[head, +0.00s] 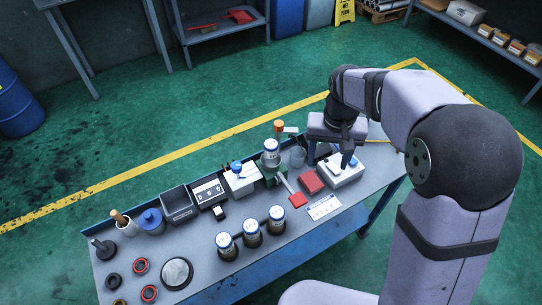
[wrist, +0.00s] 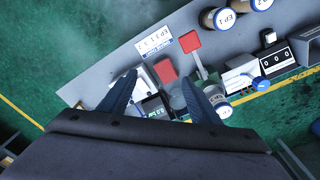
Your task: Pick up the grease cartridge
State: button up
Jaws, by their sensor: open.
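Several cylinders with blue-and-white tops marked EP look like grease cartridges; I cannot tell which one is meant. Three stand in dark holders near the bench's front edge: a left one (head: 226,245), a middle one (head: 252,232) and a right one (head: 277,219). Another cartridge (head: 271,151) stands upright in a green fixture further back; it shows beside the right finger in the wrist view (wrist: 219,104). My gripper (head: 347,162) is open and empty, above the white box (head: 346,177) at the bench's right. Its fingers (wrist: 157,84) show apart in the wrist view.
A red block (head: 311,181), a red paddle (head: 297,200) and a label card (head: 323,207) lie between my gripper and the front cartridges. The front right bench is clear.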

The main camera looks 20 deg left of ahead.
jog(key=b, duration=0.1)
send_near(271, 144)
jog(key=shift+n+t, duration=0.3)
jog(key=shift+n, duration=0.1)
notch_tip(271, 144, down, 5)
jog(key=shift+a+f, duration=0.1)
jog(key=shift+f, duration=0.15)
jog(key=shift+w+f+p, duration=0.2)
jog(key=shift+f+p, duration=0.35)
jog(key=shift+f, duration=1.25)
jog(key=shift+w+f+p, duration=0.25)
jog(key=shift+f+p, duration=0.3)
jog(key=shift+f, duration=1.25)
jog(key=c, duration=1.2)
